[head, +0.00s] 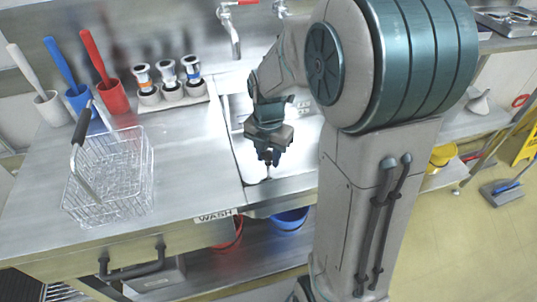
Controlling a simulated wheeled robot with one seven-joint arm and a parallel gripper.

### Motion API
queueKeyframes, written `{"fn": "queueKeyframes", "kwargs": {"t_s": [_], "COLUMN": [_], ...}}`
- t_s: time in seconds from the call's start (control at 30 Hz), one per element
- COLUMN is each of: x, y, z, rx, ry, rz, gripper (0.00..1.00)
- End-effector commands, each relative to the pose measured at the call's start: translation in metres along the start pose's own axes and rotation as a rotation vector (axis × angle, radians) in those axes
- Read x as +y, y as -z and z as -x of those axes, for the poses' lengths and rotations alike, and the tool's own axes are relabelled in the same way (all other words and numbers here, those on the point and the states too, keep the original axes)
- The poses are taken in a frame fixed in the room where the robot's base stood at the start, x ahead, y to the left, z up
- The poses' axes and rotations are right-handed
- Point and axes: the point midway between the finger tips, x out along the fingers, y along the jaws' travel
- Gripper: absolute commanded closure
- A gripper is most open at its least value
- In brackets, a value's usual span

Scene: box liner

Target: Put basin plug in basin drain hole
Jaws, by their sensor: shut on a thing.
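My gripper (268,160) points down over the sink basin (248,160), close to its front end. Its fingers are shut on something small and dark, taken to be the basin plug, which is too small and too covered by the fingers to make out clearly. The basin is a pale, sunken tub set in the steel counter. I cannot make out the drain hole. My arm covers the basin's right part.
A wire basket (130,175) with a dark handle stands on the counter at left. White, blue and red brush holders (113,97) and a rack of several small containers (172,92) stand behind it. A tap (234,40) hangs behind the basin. The counter beside the basin is clear.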

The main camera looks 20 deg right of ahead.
Motion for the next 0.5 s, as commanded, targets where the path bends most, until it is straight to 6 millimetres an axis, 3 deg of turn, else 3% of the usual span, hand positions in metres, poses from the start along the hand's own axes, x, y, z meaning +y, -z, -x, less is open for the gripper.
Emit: {"fn": "queueKeyframes", "kwargs": {"t_s": [0.2, 0.23, 0.3, 0.5], "x": [-0.0001, -0.0002, -0.0002, -0.0002], "y": [-0.0002, -0.0002, -0.0002, -0.0001], "z": [-0.0034, -0.0028, -0.0022, -0.0021], "rx": [0.000, 0.000, 0.000, 0.000], "ry": [0.000, 0.000, 0.000, 0.000], "rz": [-0.001, -0.001, -0.001, -0.001], "gripper": [1.00, 0.65, 0.49, 0.49]}}
